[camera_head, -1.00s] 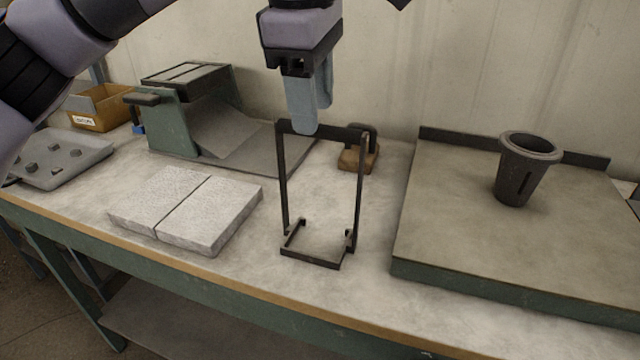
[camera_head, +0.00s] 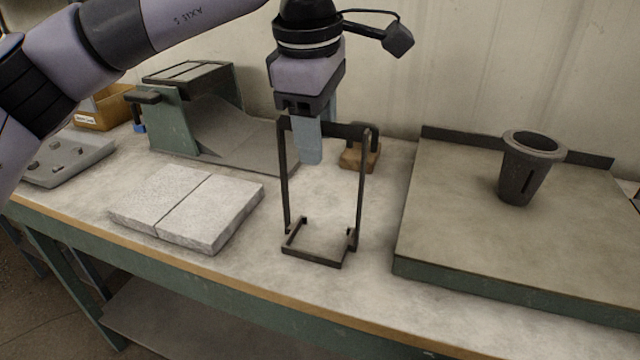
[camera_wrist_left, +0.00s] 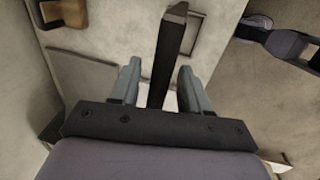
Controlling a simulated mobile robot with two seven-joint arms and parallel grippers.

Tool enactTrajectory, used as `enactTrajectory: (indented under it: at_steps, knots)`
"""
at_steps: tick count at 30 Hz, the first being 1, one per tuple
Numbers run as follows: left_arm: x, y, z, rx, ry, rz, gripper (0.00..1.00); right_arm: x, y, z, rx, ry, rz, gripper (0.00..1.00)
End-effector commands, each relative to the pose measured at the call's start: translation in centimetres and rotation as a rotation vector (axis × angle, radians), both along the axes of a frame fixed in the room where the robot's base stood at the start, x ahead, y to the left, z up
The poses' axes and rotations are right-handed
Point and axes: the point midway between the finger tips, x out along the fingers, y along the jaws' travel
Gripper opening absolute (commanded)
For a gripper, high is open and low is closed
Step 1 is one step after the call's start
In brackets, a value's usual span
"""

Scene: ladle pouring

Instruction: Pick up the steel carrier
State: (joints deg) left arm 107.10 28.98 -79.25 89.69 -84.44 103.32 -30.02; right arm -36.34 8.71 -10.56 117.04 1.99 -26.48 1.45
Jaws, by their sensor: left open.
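The steel carrier (camera_head: 362,185) is a dark, thin frame standing upright on the bench, with two uprights, a top bar and a low rectangular base. My left gripper (camera_head: 318,142) points down at the top bar, with one finger in front of it and the other partly hidden behind it. In the left wrist view the carrier's bar (camera_wrist_left: 167,55) runs between the two spread fingers of the left gripper (camera_wrist_left: 160,75), with gaps on both sides. My right gripper is out of view.
Pale slabs (camera_head: 187,207) lie left of the carrier. A green machine with a chute (camera_head: 175,128) stands behind them. A small wooden block (camera_head: 360,157) sits behind the carrier. A raised plate (camera_head: 480,240) with a dark cup (camera_head: 522,178) is at right. Bench in front is clear.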

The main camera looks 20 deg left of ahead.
Motion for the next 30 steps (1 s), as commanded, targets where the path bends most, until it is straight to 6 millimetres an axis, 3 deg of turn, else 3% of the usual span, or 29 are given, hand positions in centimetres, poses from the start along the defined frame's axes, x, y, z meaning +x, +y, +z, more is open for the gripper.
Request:
enactTrajectory:
  at_steps: [9,14,30]
  knots:
    - [0.00,0.02,-0.09,0.000,0.000,0.000,0.46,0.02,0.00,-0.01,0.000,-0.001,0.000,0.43]
    - [0.00,0.02,-0.10,0.000,0.001,0.000,0.00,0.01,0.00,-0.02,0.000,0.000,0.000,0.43]
    - [-0.02,0.02,-0.13,0.000,0.001,0.000,0.00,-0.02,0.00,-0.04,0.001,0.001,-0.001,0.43]
